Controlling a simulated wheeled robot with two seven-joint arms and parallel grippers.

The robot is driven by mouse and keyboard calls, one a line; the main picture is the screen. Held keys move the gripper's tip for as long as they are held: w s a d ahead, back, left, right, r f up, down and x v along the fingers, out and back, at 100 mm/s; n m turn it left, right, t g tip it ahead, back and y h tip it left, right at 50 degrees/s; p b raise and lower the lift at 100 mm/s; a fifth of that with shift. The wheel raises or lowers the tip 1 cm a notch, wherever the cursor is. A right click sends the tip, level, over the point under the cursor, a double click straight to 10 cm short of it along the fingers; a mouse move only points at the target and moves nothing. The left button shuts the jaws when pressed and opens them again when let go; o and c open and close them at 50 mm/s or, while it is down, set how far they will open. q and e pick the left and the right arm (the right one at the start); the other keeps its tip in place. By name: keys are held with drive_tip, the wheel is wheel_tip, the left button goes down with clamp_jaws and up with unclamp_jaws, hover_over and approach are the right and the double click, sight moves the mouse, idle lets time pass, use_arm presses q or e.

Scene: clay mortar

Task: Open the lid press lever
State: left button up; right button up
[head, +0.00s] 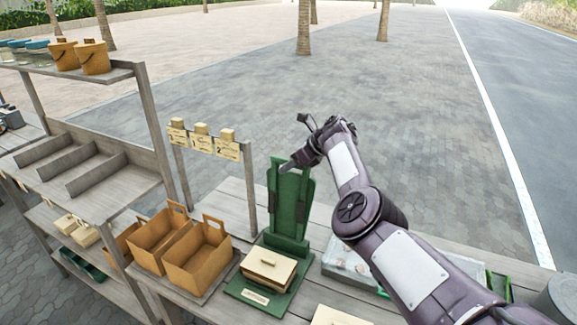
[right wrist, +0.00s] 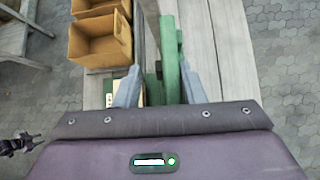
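A green lid press (head: 289,205) stands upright on the grey wooden table, with a tall green back part and a flat green base. A pale wooden lid with a small handle (head: 268,265) sits on a box on its base. My right gripper (head: 294,165) is at the top of the press. In the right wrist view its two grey fingers (right wrist: 160,88) are spread on either side of the green lever part (right wrist: 172,55), nearer the right finger. I cannot tell whether they touch. A small dark part at the lower left, probably my left gripper (right wrist: 20,143), is too small to read.
Open brown boxes (head: 198,258) stand left of the press. A sign rack (head: 205,143) rises behind them, and a shelf unit (head: 90,170) stands further left. A clear-topped tray (head: 347,262) lies to the right under my arm.

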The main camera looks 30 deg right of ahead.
drive_tip(key=shift+b+v, duration=0.75)
drive_tip(key=shift+v, duration=2.85)
